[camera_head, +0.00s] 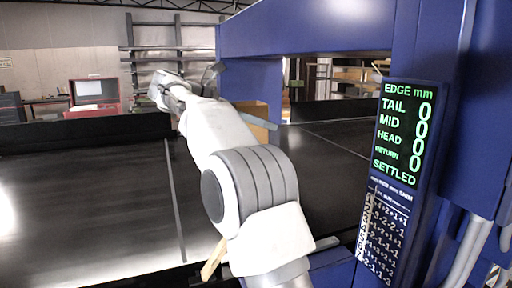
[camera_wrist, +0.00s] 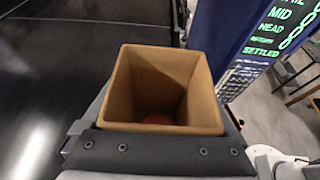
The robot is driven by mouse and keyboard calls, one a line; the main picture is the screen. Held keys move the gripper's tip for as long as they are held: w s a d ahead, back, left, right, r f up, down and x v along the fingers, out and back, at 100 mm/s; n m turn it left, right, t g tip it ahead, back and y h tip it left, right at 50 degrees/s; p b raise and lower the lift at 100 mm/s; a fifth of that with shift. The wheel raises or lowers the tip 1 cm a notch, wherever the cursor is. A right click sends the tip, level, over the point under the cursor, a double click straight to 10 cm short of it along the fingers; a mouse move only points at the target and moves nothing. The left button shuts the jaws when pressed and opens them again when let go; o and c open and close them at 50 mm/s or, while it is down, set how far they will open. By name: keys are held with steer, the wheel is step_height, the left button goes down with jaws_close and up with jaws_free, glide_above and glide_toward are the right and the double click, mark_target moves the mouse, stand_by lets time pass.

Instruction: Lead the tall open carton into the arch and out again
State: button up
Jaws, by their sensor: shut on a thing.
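The tall open carton (camera_wrist: 203,92) fills the middle of the wrist view, its open top facing the camera. A small reddish patch shows at its bottom. My gripper (camera_wrist: 158,135) is shut on the carton, with dark jaw parts beside it at left and right. In the head view a tan part of the carton (camera_head: 259,112) shows behind my arm, near the opening of the blue arch (camera_head: 290,38). My arm hides much of the carton there, so how far it stands inside the arch cannot be told. The fingertips are hidden in the head view.
The black conveyor belt (camera_head: 90,200) runs through the arch, with a dark side wall (camera_head: 80,133) behind. A display panel (camera_head: 402,135) on the arch's right post reads zeros for TAIL, MID, HEAD and RETURN, and SETTLED. The belt at left is clear.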

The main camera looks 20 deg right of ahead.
mark_target(259, 133)
steer(key=shift+s+f+b, duration=0.2)
steer(key=shift+f+b, duration=0.1)
steer(key=shift+f, duration=0.75)
steer(key=shift+w+d+f+b, duration=0.15)
steer(key=shift+f+b, duration=0.15)
steer(key=shift+f, duration=0.3)
steer(key=w+d+p, duration=0.3)
steer(key=d+p, duration=0.6)
steer(key=d, duration=3.1)
steer(key=s+a+b, duration=0.1)
steer(key=a+b, duration=0.2)
steer(key=a, duration=1)
steer(key=s+a+b, duration=0.1)
steer(key=a+b, duration=0.2)
steer(key=a, duration=1)
steer(key=s+a+b, duration=0.1)
steer(key=a+b, duration=0.2)
steer(key=a, duration=1.1)
steer(key=shift+a, duration=0.1)
